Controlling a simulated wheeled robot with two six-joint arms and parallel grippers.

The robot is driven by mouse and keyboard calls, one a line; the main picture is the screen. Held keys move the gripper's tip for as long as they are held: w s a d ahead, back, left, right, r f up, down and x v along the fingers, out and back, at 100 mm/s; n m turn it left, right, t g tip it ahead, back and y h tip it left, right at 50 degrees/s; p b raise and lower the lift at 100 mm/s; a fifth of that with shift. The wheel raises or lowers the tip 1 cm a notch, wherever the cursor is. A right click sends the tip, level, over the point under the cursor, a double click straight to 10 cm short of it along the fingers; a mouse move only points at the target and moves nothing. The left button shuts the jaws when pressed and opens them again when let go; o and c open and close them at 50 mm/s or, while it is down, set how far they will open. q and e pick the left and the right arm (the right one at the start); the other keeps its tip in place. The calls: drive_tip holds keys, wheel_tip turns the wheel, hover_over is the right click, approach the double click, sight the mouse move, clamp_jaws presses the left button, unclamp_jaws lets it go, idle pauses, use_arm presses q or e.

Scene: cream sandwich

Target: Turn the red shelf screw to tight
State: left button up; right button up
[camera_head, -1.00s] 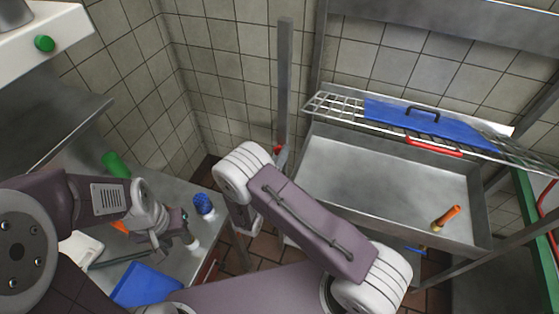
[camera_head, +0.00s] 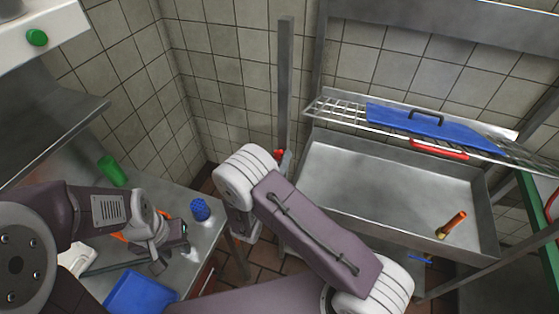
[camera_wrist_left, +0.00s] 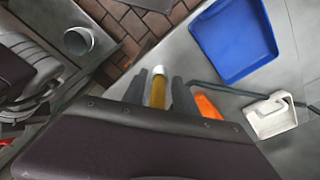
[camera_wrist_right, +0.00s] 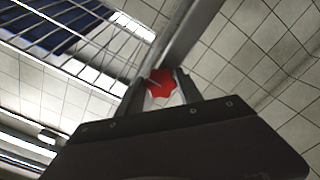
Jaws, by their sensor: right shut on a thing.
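The red shelf screw (camera_wrist_right: 161,83) is a lobed knob on the upright metal post. In the right wrist view it lies between the fingertips of my right gripper (camera_wrist_right: 158,88), which is shut on it. In the head view only a small red part of the screw (camera_head: 278,154) shows beside the post, and my right forearm hides most of that gripper. My left gripper (camera_wrist_left: 161,88) is open over the counter at the left, with its fingers apart on either side of a yellow bottle with a white cap (camera_wrist_left: 158,92).
An orange-handled tool (camera_head: 452,224) lies in the basin. A blue can (camera_head: 200,209), green bottle (camera_head: 112,170) and blue tray (camera_wrist_left: 235,40) are on the left counter.

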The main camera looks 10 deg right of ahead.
drive_tip(key=o, duration=1.4)
drive_tip(key=shift+c, duration=0.2)
drive_tip(key=b+v, duration=0.2)
drive_tip(key=v, duration=0.7)
drive_tip(key=shift+b, duration=0.35)
